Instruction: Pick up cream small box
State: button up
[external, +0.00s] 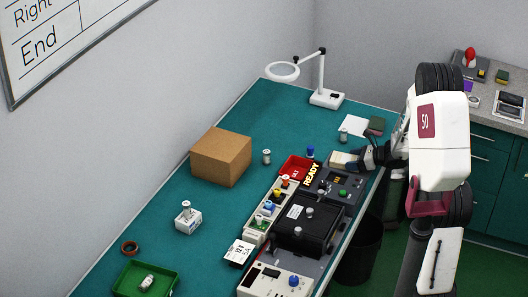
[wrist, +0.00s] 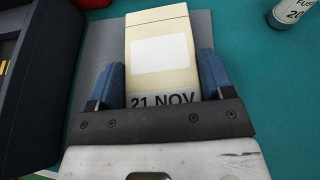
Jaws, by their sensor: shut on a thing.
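The cream small box (wrist: 160,62) sits between the two blue fingers of my gripper (wrist: 163,80) in the wrist view. It has a blank white label on its face and the print "21 NOV" near the gripper. The fingers are shut on its two sides. In the external view the cream box (external: 343,160) shows at the tip of my gripper (external: 360,158), near the table's right edge, beside the dark device. I cannot tell whether it touches the surface beneath it.
A dark device (external: 341,187) and a red tray (external: 297,166) stand close by. A small labelled cylinder (wrist: 294,12) is at the upper right in the wrist view. A cardboard box (external: 220,157) and a magnifier lamp (external: 326,98) stand farther off. Teal table (external: 290,110) is clear at the back.

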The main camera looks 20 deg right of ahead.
jog(key=shift+r, duration=0.15)
notch_tip(320, 180, up, 10)
dwell(0.8)
